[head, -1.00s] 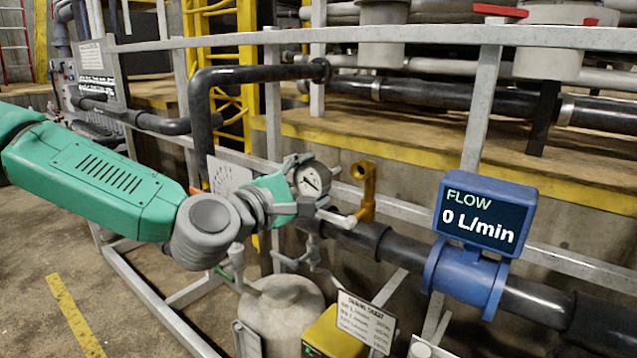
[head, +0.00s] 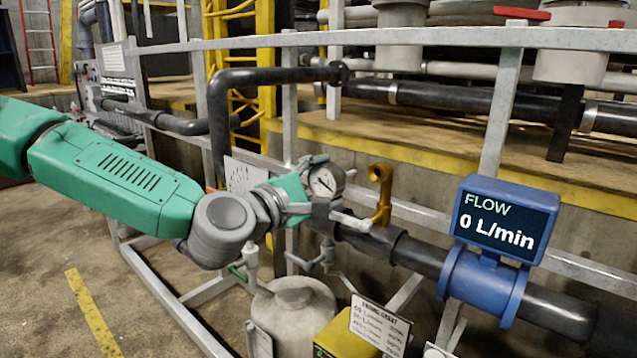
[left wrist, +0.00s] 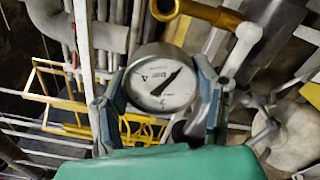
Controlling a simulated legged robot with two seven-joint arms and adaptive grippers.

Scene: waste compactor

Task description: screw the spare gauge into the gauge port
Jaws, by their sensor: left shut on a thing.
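A round gauge (head: 323,183) with a white dial and dark needle is between the fingers of my left gripper (head: 312,188), which is shut on it. In the left wrist view the gauge (left wrist: 160,80) sits between the two fingers (left wrist: 158,100), dial towards the camera. A brass elbow pipe (head: 381,196) with an open end stands just right of the gauge, apart from it; it also shows in the left wrist view (left wrist: 205,12). I cannot tell whether this elbow is the gauge port. The gauge's stem is hidden. My right gripper is not in view.
A black pipe (head: 420,255) with a blue flow meter reading 0 L/min (head: 500,225) runs to the right. A grey rail (head: 420,37) crosses above. A pale tank (head: 292,310) and a yellow box with a sign (head: 340,338) stand below.

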